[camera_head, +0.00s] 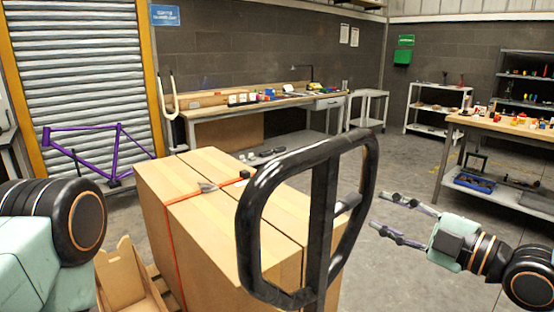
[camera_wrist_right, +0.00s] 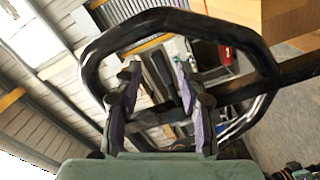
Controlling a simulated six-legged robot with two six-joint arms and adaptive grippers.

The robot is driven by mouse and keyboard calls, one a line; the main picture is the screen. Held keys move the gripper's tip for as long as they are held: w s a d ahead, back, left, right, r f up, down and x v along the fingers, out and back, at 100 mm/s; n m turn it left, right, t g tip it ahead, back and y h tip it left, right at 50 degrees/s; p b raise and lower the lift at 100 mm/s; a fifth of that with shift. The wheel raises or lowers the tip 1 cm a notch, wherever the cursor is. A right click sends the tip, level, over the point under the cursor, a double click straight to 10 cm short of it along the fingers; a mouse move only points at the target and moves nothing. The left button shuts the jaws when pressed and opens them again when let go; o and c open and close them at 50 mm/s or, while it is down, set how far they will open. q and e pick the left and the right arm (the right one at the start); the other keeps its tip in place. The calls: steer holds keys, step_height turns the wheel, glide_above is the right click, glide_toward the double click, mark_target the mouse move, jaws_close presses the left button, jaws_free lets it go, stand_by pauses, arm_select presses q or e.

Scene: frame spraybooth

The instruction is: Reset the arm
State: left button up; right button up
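My right gripper (camera_head: 388,213) is at the right of the head view, its two fingers apart and pointing left toward a black loop handle (camera_head: 246,222). A gap of floor shows between the fingertips and the handle. In the right wrist view the open gripper (camera_wrist_right: 158,76) has nothing between its fingers, and the handle's loop (camera_wrist_right: 96,68) shows beyond them. My left arm (camera_head: 75,222) comes in at the left edge of the head view. Its gripper is out of view.
Large cardboard boxes (camera_head: 180,182) with an orange strap stand behind the handle. A workbench (camera_head: 190,112) runs along the back wall, and another table (camera_head: 510,128) stands at the right. A purple bike frame (camera_head: 112,160) is at the left. Floor is clear at centre right.

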steer(key=s+f+m+g+h, duration=0.3)
steer(key=s+f+m+h, duration=0.1)
steer(key=f+m, duration=0.65)
steer(key=s+f+m+g+h, duration=0.35)
steer(key=f+m, duration=0.55)
steer(key=f, duration=0.3)
steer(key=s+f+g+h, duration=0.1)
steer(key=s+f+g, duration=0.1)
steer(key=s+f, duration=0.3)
steer(key=s+f+m+g+h, duration=0.1)
steer(key=s+f+g, duration=0.2)
steer(key=s, duration=0.9)
steer(key=s+f+g+h, duration=0.1)
steer(key=s+f+g, duration=0.1)
steer(key=s+f, duration=0.6)
steer(key=shift+s+d+b, duration=0.3)
steer(key=shift+s, duration=0.2)
steer(key=shift+r+m+g+h, duration=0.1)
steer(key=shift+m+g+h, duration=0.15)
